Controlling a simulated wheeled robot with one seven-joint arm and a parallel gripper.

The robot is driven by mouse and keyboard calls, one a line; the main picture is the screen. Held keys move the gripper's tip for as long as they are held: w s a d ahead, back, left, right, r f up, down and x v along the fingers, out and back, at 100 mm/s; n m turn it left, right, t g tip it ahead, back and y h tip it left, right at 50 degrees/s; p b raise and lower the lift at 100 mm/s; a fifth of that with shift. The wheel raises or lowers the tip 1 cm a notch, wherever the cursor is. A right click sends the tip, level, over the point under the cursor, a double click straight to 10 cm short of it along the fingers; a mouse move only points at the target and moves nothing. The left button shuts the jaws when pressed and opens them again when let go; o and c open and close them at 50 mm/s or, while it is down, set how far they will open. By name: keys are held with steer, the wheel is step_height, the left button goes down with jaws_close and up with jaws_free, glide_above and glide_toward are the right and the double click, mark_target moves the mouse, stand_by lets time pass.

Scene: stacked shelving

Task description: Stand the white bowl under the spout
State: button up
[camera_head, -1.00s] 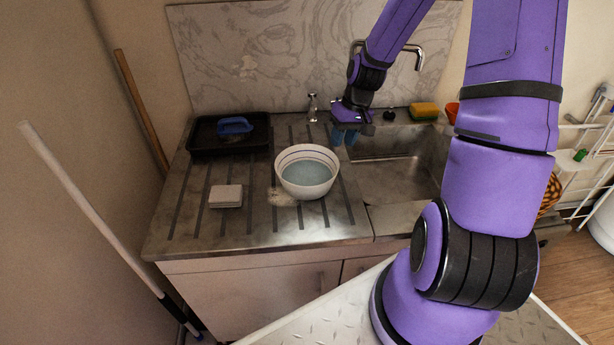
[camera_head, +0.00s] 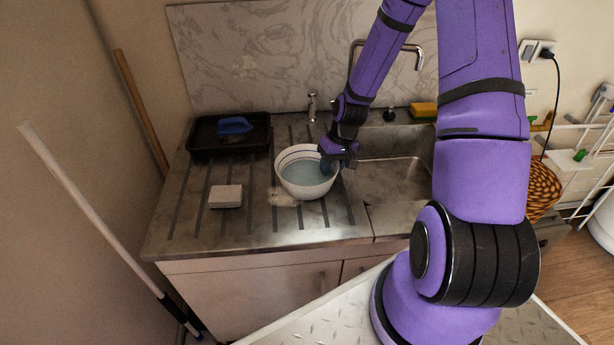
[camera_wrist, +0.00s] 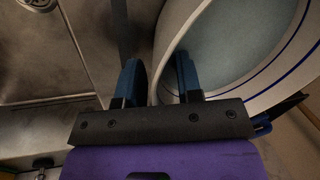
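The white bowl (camera_head: 306,185), with a dark line around it and a pale blue inside, stands upright on the ribbed drainboard, left of the sink basin. My gripper (camera_head: 328,163) is at the bowl's right rim. In the wrist view its two blue fingers (camera_wrist: 158,82) are apart, with the bowl's wall (camera_wrist: 166,45) between them; the right finger overlaps the bowl's inside. I cannot tell whether either finger touches the wall. The chrome spout (camera_head: 419,58) arches over the back of the sink, partly hidden by my arm.
The sink basin (camera_head: 395,180) lies right of the bowl. A black tray (camera_head: 200,146) with a blue brush (camera_head: 235,126) is at back left. A pale block (camera_head: 225,196) sits left of the bowl. A small tap (camera_head: 312,107) stands behind, and a sponge (camera_head: 423,110) at back right.

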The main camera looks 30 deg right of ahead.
jaws_close()
steer(key=shift+r, duration=0.2)
stand_by(0.4)
